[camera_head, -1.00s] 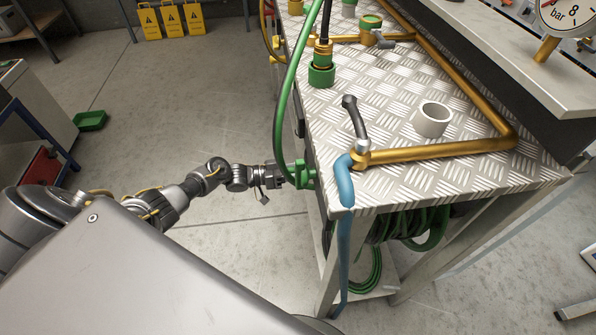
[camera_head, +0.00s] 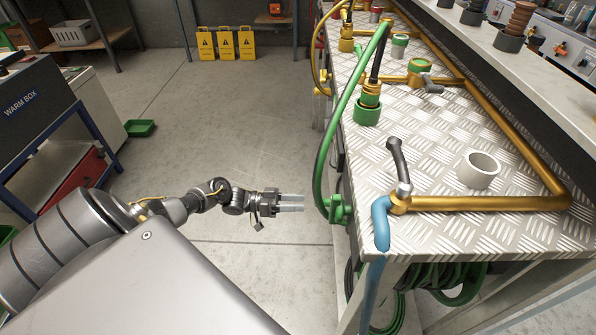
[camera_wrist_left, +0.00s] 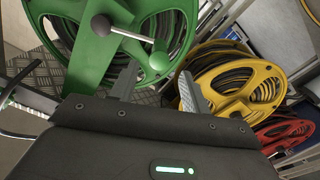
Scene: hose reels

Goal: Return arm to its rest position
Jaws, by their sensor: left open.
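My left gripper (camera_head: 291,203) is open and empty in the head view. It is held out level over the floor, left of the workbench and apart from it. A green fitting (camera_head: 339,210) on the bench's left side is a short gap to the right of the fingertips. In the left wrist view the two fingers (camera_wrist_left: 158,90) are spread, with nothing between them. Beyond them is a green hose reel (camera_wrist_left: 98,52) with a crank handle, close to the left finger. My right gripper is in neither view.
A yellow reel (camera_wrist_left: 238,85) and a red reel (camera_wrist_left: 287,135) stand to the right in the wrist view. The metal-topped bench (camera_head: 440,150) carries brass pipes and a green hose (camera_head: 330,130). Open floor (camera_head: 240,120) lies left of the bench.

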